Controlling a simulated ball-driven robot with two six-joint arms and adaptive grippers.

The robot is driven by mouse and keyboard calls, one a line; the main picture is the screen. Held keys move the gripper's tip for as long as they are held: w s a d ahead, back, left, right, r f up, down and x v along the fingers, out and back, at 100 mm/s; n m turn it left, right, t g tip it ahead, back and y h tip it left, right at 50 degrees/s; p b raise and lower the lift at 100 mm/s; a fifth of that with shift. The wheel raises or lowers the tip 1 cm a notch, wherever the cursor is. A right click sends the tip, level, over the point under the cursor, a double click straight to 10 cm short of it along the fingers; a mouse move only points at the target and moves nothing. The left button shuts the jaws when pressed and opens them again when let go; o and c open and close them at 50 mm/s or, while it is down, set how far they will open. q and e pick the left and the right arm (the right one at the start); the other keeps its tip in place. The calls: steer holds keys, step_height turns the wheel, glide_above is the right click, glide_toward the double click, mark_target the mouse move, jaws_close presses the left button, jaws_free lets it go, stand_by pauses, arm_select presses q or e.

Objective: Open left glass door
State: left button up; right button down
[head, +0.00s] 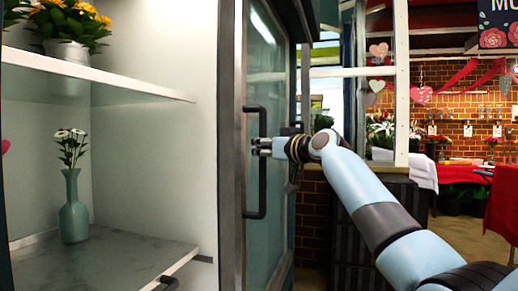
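A dark-framed glass door (277,80) stands at a steep angle in the middle of the head view. Its black vertical bar handle (262,190) is on the side facing the picture's right. My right gripper (262,147) comes in from the right, with its pale fingers level at mid-height of the handle. The fingers overlap the bar in the picture. Whether they grip it or only lie beside it cannot be told. My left gripper cannot be made out.
Left of the door, a white shelf (110,82) holds potted orange flowers (62,22). A lower grey shelf (115,258) holds a green vase (73,212) with white flowers.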

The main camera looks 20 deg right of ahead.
steer(key=shift+d+f, duration=0.25)
steer(key=c, duration=1.5)
jaws_free()
steer(key=shift+s+d+r, duration=0.1)
steer(key=shift+s+d, duration=0.1)
steer(key=shift+d, duration=0.15)
steer(key=shift+a+r, duration=0.1)
steer(key=shift+a, duration=0.15)
steer(key=v, duration=1.2)
